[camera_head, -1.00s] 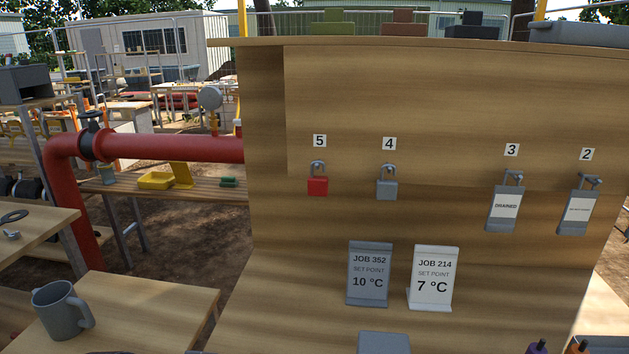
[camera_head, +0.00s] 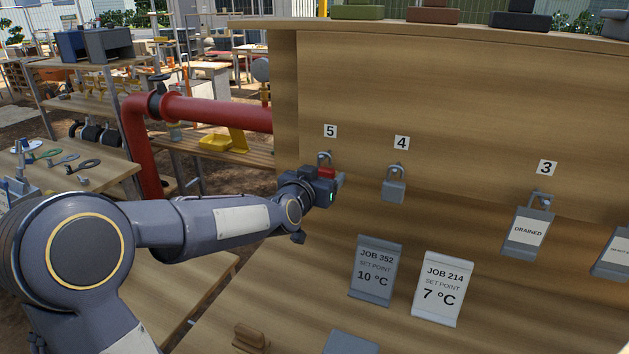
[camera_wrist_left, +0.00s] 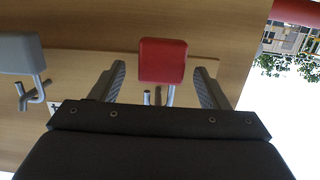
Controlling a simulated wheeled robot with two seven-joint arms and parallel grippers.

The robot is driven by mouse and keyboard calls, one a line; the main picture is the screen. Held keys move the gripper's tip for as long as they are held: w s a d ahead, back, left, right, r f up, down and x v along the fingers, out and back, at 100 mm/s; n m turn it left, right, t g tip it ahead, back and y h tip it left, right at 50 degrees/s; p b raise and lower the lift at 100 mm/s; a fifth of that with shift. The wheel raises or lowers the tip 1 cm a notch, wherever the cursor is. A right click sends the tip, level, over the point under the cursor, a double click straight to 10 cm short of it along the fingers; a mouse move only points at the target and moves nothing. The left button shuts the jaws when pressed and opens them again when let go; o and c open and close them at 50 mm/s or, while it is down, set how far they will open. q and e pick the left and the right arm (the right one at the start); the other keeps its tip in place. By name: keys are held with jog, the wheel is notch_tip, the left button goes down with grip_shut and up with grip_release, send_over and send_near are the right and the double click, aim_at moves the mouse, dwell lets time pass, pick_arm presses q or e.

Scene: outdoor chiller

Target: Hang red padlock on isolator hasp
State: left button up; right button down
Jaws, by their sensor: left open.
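The red padlock (camera_head: 326,173) hangs on the hook under label 5 on the wooden board, mostly hidden by my left gripper (camera_head: 335,186) in the head view. In the left wrist view the red padlock (camera_wrist_left: 163,60) is ahead of and between the two open fingers of my left gripper (camera_wrist_left: 160,88), with clear space on both sides. Its shackle shows below the body there. The isolator hasp cannot be made out in these frames. My right gripper is not in view.
A grey padlock (camera_head: 394,185) hangs to the right under label 4; it also shows in the left wrist view (camera_wrist_left: 18,53). A DRAINED tag (camera_head: 528,233) hangs farther right. Two set-point cards, JOB 352 (camera_head: 374,270) and JOB 214 (camera_head: 441,288), stand below. A red pipe (camera_head: 220,113) runs at left.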

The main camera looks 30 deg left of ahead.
pick_arm(q)
jog(key=shift+w+a+f, duration=0.1)
jog(key=shift+w+f, duration=0.05)
jog(key=shift+w, duration=1)
grip_shut()
